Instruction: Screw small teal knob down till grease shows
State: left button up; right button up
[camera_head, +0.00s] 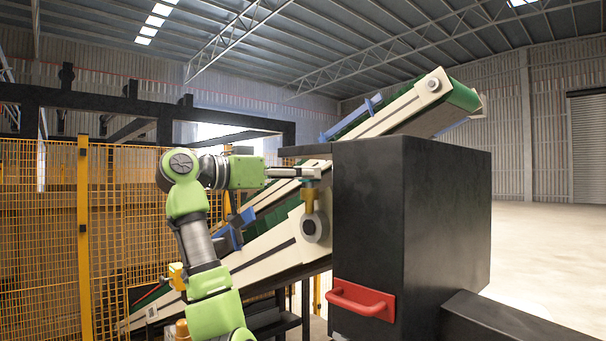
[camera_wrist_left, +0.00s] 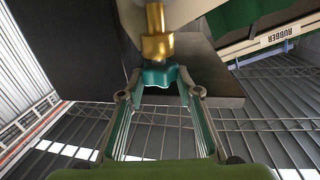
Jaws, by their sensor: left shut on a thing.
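The small teal knob (camera_wrist_left: 160,76) sits at the end of a brass fitting (camera_wrist_left: 156,34) in the left wrist view. My left gripper (camera_wrist_left: 159,93) is shut on the knob, with a fingertip at each side of it. In the head view my left gripper (camera_head: 311,173) reaches in from the left, level, just above the yellow brass fitting (camera_head: 309,201). The fitting stands upright over a round roller bearing (camera_head: 313,228) on the conveyor. The knob is largely hidden by the fingers there. My right gripper is not in view.
A pale-sided conveyor (camera_head: 262,254) with a green belt slopes up behind my gripper. A large black cabinet (camera_head: 420,220) with a red handle (camera_head: 361,300) stands close on the right. A yellow mesh fence (camera_head: 128,225) is at the left. Open floor (camera_head: 540,245) lies far right.

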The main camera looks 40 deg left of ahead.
pick_arm(q)
jog(key=shift+a+r+m+g+h, duration=0.15)
jog(key=shift+m+g+h, duration=0.4)
jog(key=shift+m+h, duration=0.55)
jog(key=shift+a+f+m+g+h, duration=0.1)
jog(key=shift+a+m+g+h, duration=0.15)
jog(key=shift+m+g+h, duration=0.85)
jog(key=shift+w+t+h, duration=0.1)
jog(key=shift+t+h, duration=0.25)
jog(key=shift+h, duration=0.45)
jog(key=shift+r, duration=0.1)
jog(key=o, duration=1.1)
jog(key=shift+o, duration=0.2)
jog(key=v, duration=1.2)
